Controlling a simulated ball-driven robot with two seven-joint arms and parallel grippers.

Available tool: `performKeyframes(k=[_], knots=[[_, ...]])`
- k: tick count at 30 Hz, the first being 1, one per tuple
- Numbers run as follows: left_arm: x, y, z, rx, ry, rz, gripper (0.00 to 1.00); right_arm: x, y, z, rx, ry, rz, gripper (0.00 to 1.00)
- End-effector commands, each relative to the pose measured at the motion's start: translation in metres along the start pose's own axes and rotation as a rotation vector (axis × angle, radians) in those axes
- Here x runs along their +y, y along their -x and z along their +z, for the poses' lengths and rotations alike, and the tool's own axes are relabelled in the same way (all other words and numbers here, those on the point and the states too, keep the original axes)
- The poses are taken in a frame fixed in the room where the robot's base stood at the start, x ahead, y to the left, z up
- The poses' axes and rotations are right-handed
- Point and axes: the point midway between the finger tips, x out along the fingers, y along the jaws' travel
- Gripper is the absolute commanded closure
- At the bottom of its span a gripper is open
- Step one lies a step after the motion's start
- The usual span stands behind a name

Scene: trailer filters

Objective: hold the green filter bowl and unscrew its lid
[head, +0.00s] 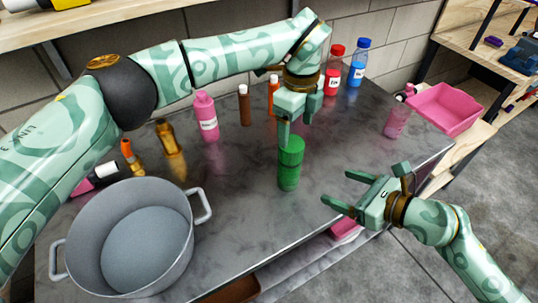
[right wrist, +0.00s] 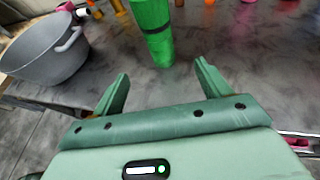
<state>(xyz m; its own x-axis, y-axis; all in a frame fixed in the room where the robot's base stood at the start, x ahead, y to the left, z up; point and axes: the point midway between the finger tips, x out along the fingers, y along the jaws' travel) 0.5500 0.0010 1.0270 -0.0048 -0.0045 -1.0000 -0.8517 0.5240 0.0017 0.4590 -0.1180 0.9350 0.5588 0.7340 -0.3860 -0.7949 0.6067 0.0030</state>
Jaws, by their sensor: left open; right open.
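The green filter bowl (head: 288,181) stands upright near the middle of the grey counter, with its green lid (head: 291,148) on top. A dark band runs between them. My left gripper (head: 297,122) is open just above the lid, pointing down; one finger overlaps the lid's top edge, and I cannot tell if it touches. My right gripper (head: 338,188) is open and empty to the right of the bowl, fingers toward it. In the right wrist view the bowl (right wrist: 160,52) stands ahead, beyond the gap between the fingertips (right wrist: 162,72).
A big grey pot (head: 130,240) stands at the front left. Several bottles, including a pink one (head: 206,117), a red one (head: 333,70) and a blue one (head: 357,62), stand behind. A pink tray (head: 447,108) is at the right. The counter around the bowl is clear.

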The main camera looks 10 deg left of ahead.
Motion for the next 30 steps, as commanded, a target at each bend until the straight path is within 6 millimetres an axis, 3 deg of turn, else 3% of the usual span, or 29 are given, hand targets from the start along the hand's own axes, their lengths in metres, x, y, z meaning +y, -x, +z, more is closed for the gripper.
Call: performKeyframes(k=[4, 8, 21, 30], knots=[[0.0, 0.001, 0.001, -0.004, 0.002, 0.0, 0.26, 0.0, -0.005, 0.0, 0.0, 0.003, 0.0, 0.24], [0.0, 0.001, 0.001, -0.004, 0.002, 0.0, 0.26, 0.0, -0.022, 0.002, -0.003, 0.002, 0.0, 0.24], [0.0, 0.0, 0.001, -0.003, 0.002, 0.0, 0.26, 0.0, -0.123, 0.001, -0.001, -0.001, 0.0, 0.24], [0.0, 0.0, 0.001, -0.003, 0.002, 0.0, 0.26, 0.001, -0.16, 0.001, 0.0, 0.001, 0.001, 0.24]])
